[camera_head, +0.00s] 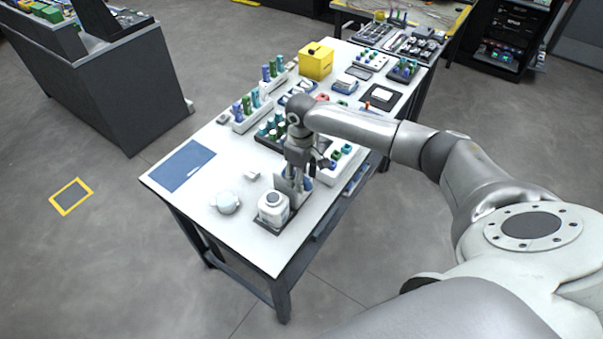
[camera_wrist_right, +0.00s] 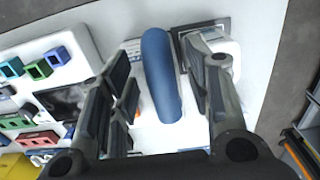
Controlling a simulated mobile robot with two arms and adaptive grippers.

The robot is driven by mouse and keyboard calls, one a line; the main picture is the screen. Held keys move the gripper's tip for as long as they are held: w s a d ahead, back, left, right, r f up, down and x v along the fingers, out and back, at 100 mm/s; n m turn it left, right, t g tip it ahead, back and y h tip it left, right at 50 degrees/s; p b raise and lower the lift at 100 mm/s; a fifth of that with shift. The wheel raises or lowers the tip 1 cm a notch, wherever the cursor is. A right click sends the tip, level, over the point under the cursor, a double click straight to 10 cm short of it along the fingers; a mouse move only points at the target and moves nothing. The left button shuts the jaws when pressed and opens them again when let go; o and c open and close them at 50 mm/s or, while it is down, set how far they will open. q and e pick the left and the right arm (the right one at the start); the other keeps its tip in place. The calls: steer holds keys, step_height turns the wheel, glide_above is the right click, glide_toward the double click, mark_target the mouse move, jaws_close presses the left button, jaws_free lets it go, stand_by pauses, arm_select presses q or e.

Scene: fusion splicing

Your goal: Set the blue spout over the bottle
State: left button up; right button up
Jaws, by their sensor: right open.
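The blue spout (camera_wrist_right: 160,75) is a long, rounded blue piece in the right wrist view. It lies between the two spread fingers of my right gripper (camera_wrist_right: 158,58), with a gap visible on both sides. In the head view my right gripper (camera_head: 298,182) points down over the near right part of the table, just behind the bottle, and largely hides the spout. The white bottle (camera_head: 272,210) stands upright near the table's front right edge, with a grey top. It shows partly behind the right-hand finger in the wrist view (camera_wrist_right: 228,48). My left gripper is out of view.
A round whitish object (camera_head: 227,202) and a small white block (camera_head: 252,175) lie left of the bottle. A blue mat (camera_head: 183,165) covers the left corner. Racks of coloured pieces and a yellow box (camera_head: 316,60) stand farther back. The table's front left is mostly clear.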

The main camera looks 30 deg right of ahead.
jaws_close()
steer(key=shift+w, duration=0.15)
stand_by(0.4)
